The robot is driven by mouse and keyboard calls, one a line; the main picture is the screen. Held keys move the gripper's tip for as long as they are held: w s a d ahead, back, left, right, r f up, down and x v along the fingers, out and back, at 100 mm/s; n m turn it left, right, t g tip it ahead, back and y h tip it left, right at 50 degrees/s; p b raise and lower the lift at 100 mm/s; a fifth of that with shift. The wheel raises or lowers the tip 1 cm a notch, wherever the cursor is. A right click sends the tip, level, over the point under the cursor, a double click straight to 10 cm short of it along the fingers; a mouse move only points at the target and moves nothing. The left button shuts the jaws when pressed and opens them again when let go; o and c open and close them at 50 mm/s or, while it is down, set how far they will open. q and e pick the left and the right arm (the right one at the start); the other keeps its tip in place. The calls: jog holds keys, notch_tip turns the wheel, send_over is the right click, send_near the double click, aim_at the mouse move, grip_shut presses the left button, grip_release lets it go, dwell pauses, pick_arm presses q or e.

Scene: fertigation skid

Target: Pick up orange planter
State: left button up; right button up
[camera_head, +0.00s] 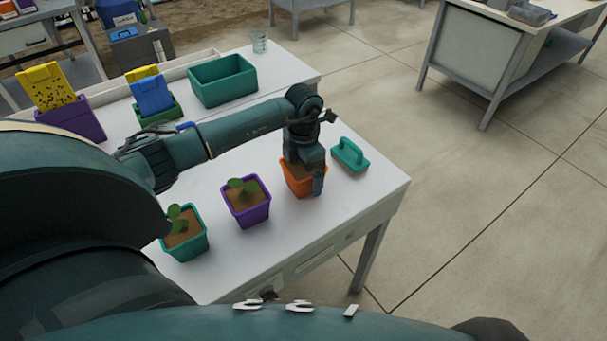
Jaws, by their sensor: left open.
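The orange planter (297,188) stands upright on the white table near its right front corner, with brown soil inside. My left arm reaches in from the left, and my left gripper (304,176) points down over the planter. One finger shows in front of the planter's right front side; the rest of the gripper hides much of the planter's top. The gripper is open, and whether it touches the planter cannot be told. My right gripper is not in view.
A purple planter (250,212) and a teal planter (188,246), each with a seedling, stand to the left. A green bin (222,84) and a clear cup (259,42) stand behind. The table's right edge is near.

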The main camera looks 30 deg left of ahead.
pick_arm(q)
jog(key=shift+c, duration=0.4)
jog(key=c, duration=1)
jog(key=shift+o, duration=0.2)
jog(key=shift+r, duration=0.1)
